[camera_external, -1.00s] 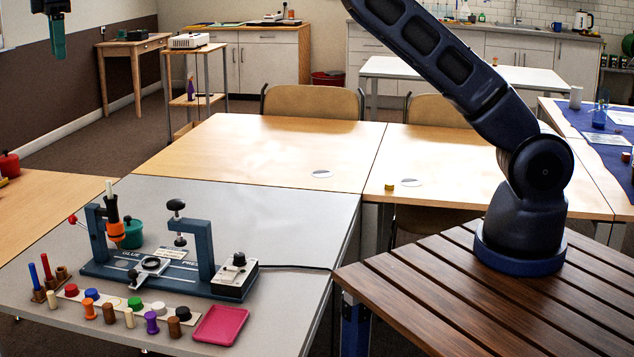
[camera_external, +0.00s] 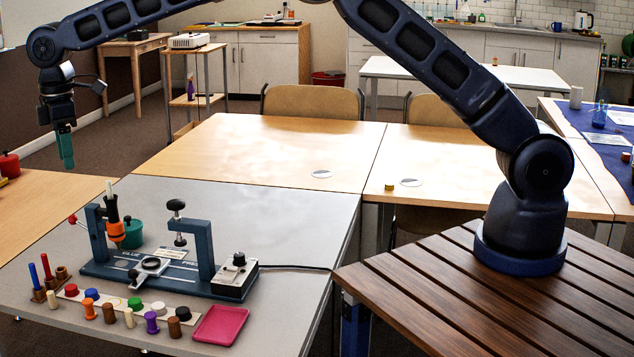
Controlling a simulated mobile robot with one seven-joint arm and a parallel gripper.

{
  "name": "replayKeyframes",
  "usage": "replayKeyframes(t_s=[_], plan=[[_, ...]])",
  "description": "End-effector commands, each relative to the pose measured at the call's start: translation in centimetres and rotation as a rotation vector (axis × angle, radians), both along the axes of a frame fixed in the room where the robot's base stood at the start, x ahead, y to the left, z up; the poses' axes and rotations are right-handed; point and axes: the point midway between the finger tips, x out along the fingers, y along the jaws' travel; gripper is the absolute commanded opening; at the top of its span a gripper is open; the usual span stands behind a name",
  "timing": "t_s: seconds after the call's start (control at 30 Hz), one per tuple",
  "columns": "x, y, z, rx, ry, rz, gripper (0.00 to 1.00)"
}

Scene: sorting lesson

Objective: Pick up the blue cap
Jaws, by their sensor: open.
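The blue cap (camera_external: 91,294) sits in a row of coloured caps on a pale strip (camera_external: 172,311) at the front left of the grey table. It stands between a red cap (camera_external: 71,290) and a pale cap (camera_external: 113,302). My gripper (camera_external: 66,162) hangs pointing down at the left, well above and behind the row. It is apart from everything and nothing shows between its fingers, though they are small in this view.
A blue press frame (camera_external: 205,245) with an orange-collared tool (camera_external: 115,230) stands behind the row. Coloured pegs (camera_external: 152,322) stand in front of it. A pink tray (camera_external: 220,326) lies at the row's right end. A post holder (camera_external: 40,294) stands at the left. The grey table's back right is clear.

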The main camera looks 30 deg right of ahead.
Motion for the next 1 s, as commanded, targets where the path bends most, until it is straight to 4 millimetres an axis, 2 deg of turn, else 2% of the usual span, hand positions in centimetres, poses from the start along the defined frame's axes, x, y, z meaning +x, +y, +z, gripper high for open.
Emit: replayKeyframes(t_s=[0.03, 0.1, 0.2, 0.33, 0.43, 0.67, 1.0], plan=[[-0.2, -0.1, -3.3, -0.008, 0.005, 0.001, 0.52], [-0.2, -0.1, -7.4, -0.008, 0.005, 0.001, 0.52], [-0.1, -0.1, -12.4, -0.006, 0.002, 0.0, 0.52], [-0.1, 0.0, -17.1, -0.003, 0.002, 0.0, 0.52], [0.0, 0.0, -19.2, -0.001, 0.001, 0.001, 0.52], [0.0, 0.0, -21.2, -0.001, 0.0, 0.001, 0.52], [0.0, 0.1, -25.5, -0.001, 0.0, 0.0, 0.52]])
